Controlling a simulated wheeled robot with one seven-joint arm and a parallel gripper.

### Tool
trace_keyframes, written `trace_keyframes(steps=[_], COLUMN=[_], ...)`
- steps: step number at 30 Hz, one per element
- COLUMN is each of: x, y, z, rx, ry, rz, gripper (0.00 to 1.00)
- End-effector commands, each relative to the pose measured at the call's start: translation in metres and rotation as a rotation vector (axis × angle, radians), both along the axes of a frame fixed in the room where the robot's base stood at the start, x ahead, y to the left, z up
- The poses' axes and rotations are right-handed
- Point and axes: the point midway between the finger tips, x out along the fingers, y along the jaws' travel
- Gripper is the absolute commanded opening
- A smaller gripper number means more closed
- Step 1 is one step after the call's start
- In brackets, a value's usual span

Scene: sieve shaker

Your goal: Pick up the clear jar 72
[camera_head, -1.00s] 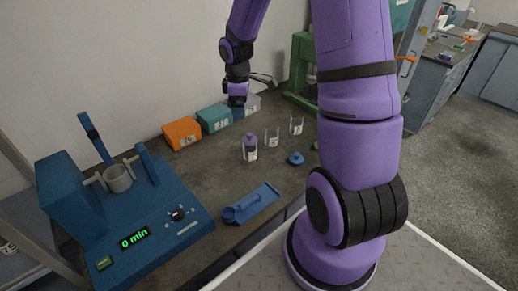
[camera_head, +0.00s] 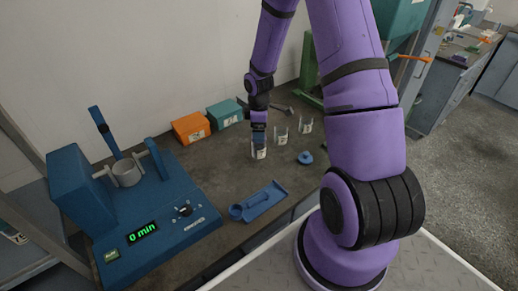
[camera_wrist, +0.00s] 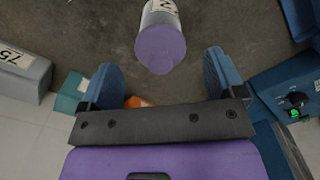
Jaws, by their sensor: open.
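A clear jar with a purple top (camera_wrist: 160,45) is ahead of the fingers in the wrist view. Its white label shows a "2", and the rest of the number is cut off. In the head view its lower part and label (camera_head: 259,154) show below my gripper (camera_head: 258,139), which hides its top. In the wrist view my gripper (camera_wrist: 161,76) is open, with a blue finger on each side and nothing between them. The jar top lies just beyond the fingertips, near the middle of the gap. The jar stands upright on the bench.
Two open clear jars, one near (camera_head: 281,137) and one farther right (camera_head: 305,125), stand close by. A blue round piece (camera_head: 305,158) and blue tray (camera_head: 260,201) lie in front. The blue shaker (camera_head: 160,205) is left. Orange (camera_head: 190,128) and teal (camera_head: 224,114) boxes stand behind.

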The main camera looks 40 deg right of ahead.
Motion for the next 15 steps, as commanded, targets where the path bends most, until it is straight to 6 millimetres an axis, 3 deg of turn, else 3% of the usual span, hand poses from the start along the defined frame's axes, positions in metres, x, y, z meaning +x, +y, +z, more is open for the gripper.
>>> trace_keyframes(steps=[6, 15], x=[-0.001, 0.000], y=[0.000, 0.000], z=[-0.030, -0.038], rx=[0.001, 0.000], ry=[0.002, -0.002], rz=[0.001, 0.000], gripper=[0.88, 0.88])
